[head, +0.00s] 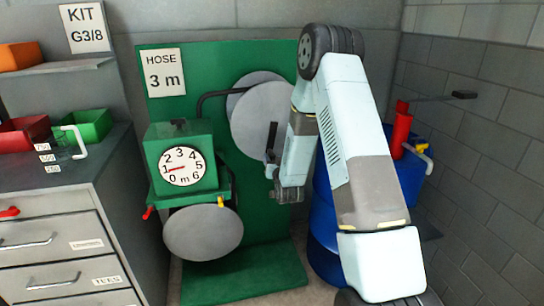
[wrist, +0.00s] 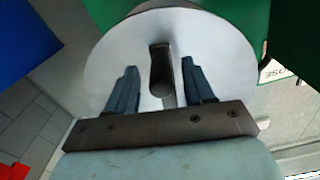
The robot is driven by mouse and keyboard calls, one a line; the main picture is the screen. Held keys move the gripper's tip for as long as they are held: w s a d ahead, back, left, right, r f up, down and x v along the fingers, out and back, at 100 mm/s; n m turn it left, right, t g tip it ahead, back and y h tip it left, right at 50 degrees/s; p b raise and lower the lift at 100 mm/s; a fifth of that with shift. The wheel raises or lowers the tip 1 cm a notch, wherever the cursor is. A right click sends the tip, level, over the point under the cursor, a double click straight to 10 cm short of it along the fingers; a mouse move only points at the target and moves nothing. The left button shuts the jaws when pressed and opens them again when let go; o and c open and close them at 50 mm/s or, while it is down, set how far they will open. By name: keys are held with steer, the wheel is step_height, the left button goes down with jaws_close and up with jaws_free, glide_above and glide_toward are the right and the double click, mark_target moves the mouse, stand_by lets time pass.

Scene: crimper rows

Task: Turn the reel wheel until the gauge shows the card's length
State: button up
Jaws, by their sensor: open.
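The reel wheel, a grey disc (head: 255,118), stands upright on the green board, with a dark handle (head: 271,138) sticking out from its face. The card (head: 164,72) reads "HOSE 3 m". The round white gauge (head: 183,166) on a green box is marked 0 to 6 m, and its red needle points left, close to 1. My gripper (head: 272,176) is in front of the wheel's lower right part. In the wrist view my gripper (wrist: 160,85) is open, with one finger on each side of the dark handle (wrist: 160,72); a gap shows on both sides. The disc (wrist: 210,40) fills the background.
A second grey disc (head: 203,235) sits below the gauge box. Blue barrels (head: 325,205) and a red pump (head: 401,132) stand at the right, partly behind my arm. A drawer cabinet (head: 50,230) with small bins stands at the left. A dark hose (head: 214,94) runs between gauge box and reel.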

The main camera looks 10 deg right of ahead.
steer(key=shift+w, duration=1.95)
jaws_close()
steer(key=shift+d, duration=0.2)
steer(key=shift+a, duration=0.2)
